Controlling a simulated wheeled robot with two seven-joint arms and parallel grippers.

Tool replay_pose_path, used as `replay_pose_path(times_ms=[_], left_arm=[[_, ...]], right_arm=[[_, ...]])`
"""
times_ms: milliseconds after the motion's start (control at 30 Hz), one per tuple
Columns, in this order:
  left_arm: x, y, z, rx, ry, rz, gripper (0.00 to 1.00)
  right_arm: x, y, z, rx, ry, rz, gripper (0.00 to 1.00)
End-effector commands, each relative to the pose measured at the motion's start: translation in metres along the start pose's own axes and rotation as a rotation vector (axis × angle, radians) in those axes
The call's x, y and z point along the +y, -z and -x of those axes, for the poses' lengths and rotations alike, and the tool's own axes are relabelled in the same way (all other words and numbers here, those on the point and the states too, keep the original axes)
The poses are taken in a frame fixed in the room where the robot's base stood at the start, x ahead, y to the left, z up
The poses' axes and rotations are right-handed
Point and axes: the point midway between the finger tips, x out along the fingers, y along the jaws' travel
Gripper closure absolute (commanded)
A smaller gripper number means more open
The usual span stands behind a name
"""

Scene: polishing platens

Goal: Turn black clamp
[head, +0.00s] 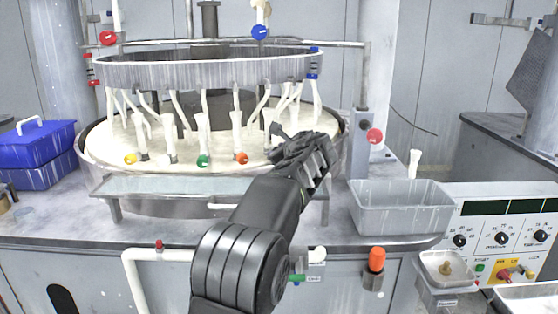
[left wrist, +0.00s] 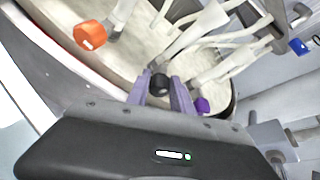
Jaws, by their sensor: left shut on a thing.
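The black clamp (left wrist: 159,84) shows in the left wrist view as a round black knob at the base of a white tube. My left gripper (left wrist: 165,90) has its two purple-grey fingers on either side of the knob and is shut on it. In the head view my left gripper (head: 283,140) reaches over the front right rim of the round cream platen (head: 100,150). There the gripper hides the black clamp. My right gripper is in neither view.
An orange clamp (head: 241,158), a green clamp (head: 203,161) and a yellow clamp (head: 130,159) sit left of my gripper. A purple clamp (left wrist: 203,105) is close beside the fingers. White tubes hang from the ring (head: 200,72) above. A grey tray (head: 400,212) stands right.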

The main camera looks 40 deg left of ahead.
Motion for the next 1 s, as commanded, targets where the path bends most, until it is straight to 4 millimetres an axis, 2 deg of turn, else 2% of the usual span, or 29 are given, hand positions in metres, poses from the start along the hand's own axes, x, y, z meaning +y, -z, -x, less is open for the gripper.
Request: replay_pose_path(times_ms=[500, 533, 767, 1000], left_arm=[[0.0005, 0.0002, 0.0001, 0.001, 0.009, 0.025, 1.0], [0.0005, 0.0002, 0.0001, 0.001, 0.009, 0.025, 0.7], [0.0012, 0.0005, -0.0002, 0.002, 0.007, 0.025, 0.52], [0.0028, 0.0014, -0.0009, 0.002, 0.003, 0.024, 0.51]], right_arm=[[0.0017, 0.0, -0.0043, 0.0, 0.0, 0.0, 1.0], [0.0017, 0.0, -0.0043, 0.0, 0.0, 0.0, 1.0], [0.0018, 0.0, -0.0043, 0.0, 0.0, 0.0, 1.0], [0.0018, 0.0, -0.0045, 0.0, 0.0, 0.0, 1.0]])
